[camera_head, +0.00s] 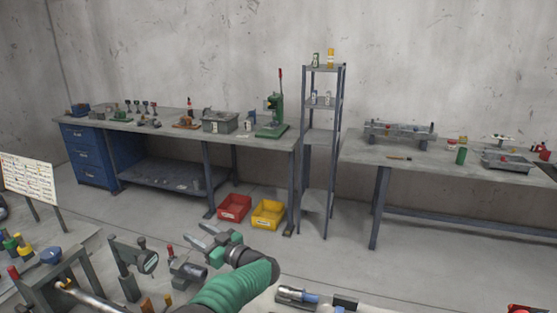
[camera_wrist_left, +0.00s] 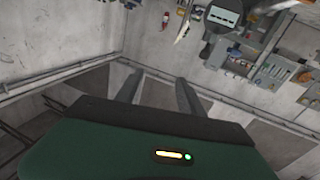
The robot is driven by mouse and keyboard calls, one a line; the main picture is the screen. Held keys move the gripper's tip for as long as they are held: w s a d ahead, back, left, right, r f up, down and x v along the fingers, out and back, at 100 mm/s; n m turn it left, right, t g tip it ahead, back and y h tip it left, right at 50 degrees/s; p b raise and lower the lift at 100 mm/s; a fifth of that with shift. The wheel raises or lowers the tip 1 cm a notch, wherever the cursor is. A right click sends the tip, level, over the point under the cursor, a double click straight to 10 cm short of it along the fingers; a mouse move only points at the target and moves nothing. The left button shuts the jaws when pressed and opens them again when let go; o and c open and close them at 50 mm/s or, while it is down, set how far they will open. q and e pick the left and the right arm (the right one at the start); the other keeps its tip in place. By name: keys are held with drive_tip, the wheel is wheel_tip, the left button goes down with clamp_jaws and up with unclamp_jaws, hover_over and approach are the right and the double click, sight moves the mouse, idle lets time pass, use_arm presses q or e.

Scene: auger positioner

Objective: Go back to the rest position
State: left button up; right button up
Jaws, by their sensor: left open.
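My left gripper (camera_head: 201,234) is at the bottom centre of the head view, at the end of my green arm. Its two grey fingers are spread apart and point to the upper left, with nothing between them. They appear over the near workbench, beside the grey fixtures there. In the left wrist view the fingers of my left gripper (camera_wrist_left: 160,77) are also apart and empty, with floor and wall behind them. My right gripper does not show in either view.
Grey fixtures (camera_head: 148,262) stand on the near workbench left of my gripper. A metal cylinder (camera_head: 297,295) lies to its right. Red bin (camera_head: 234,207) and yellow bin (camera_head: 268,213) sit on the floor beyond. A shelf rack (camera_head: 321,135) stands between two far benches, with open floor in front.

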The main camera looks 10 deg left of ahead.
use_arm(q)
drive_tip(key=w+d+r+m+t+h, duration=0.3)
drive_tip(key=d+m+t+h, duration=0.4)
drive_tip(key=d+m+h, duration=0.15)
drive_tip(key=s+d+f+m+g+h, duration=0.1)
drive_tip(key=s+d+f+m+h, duration=0.15)
drive_tip(key=s+f+h, duration=0.2)
drive_tip(key=s+f+g+h, duration=0.1)
drive_tip(key=s+f+g, duration=0.3)
drive_tip(key=s, duration=0.8)
drive_tip(key=s+f+m+g+h, duration=0.1)
drive_tip(key=s+f+g, duration=0.3)
drive_tip(key=s, duration=0.8)
drive_tip(key=s+f+m+g+h, duration=0.1)
drive_tip(key=s+f+g, duration=0.2)
drive_tip(key=s, duration=0.9)
wheel_tip(320, 180, down, 3)
drive_tip(key=shift+s+a+r+g, duration=0.15)
drive_tip(key=shift+s+a+g, duration=0.1)
drive_tip(key=shift+g, duration=0.15)
